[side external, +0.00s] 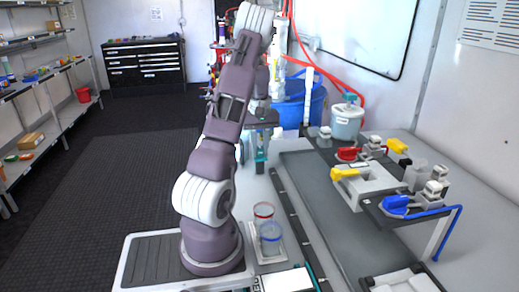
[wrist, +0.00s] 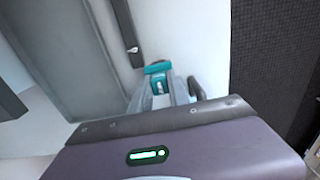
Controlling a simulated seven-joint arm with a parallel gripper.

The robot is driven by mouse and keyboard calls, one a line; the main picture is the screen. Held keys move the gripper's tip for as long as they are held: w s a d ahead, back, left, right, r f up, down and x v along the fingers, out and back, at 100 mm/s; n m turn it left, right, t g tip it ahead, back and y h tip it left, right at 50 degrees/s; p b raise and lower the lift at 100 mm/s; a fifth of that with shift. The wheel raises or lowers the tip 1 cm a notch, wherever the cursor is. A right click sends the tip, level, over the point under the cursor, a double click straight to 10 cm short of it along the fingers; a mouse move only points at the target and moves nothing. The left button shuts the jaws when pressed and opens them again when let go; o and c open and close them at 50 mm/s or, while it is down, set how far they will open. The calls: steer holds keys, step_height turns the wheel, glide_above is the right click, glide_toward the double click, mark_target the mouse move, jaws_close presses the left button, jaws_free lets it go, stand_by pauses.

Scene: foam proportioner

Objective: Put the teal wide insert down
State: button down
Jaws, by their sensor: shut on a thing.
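My gripper (side external: 260,158) points down over the pale bench top at the middle of the side view, behind my arm's lower links. In the wrist view my gripper (wrist: 160,90) is shut on the teal wide insert (wrist: 157,68), which shows between and just beyond the fingers. The insert (side external: 261,142) is small and partly hidden by the gripper in the side view. I cannot tell whether its lower end touches the bench.
Two clear cups, one red-rimmed (side external: 264,211) and one blue (side external: 270,232), stand on a small tray by my base. A dark grey mat (side external: 318,200) lies to the right. Valves with yellow (side external: 347,174) and blue (side external: 396,203) handles stand further right.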

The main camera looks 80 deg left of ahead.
steer(key=c, duration=1.3)
jaws_free()
steer(key=shift+f, duration=0.1)
steer(key=shift+o, duration=0.2)
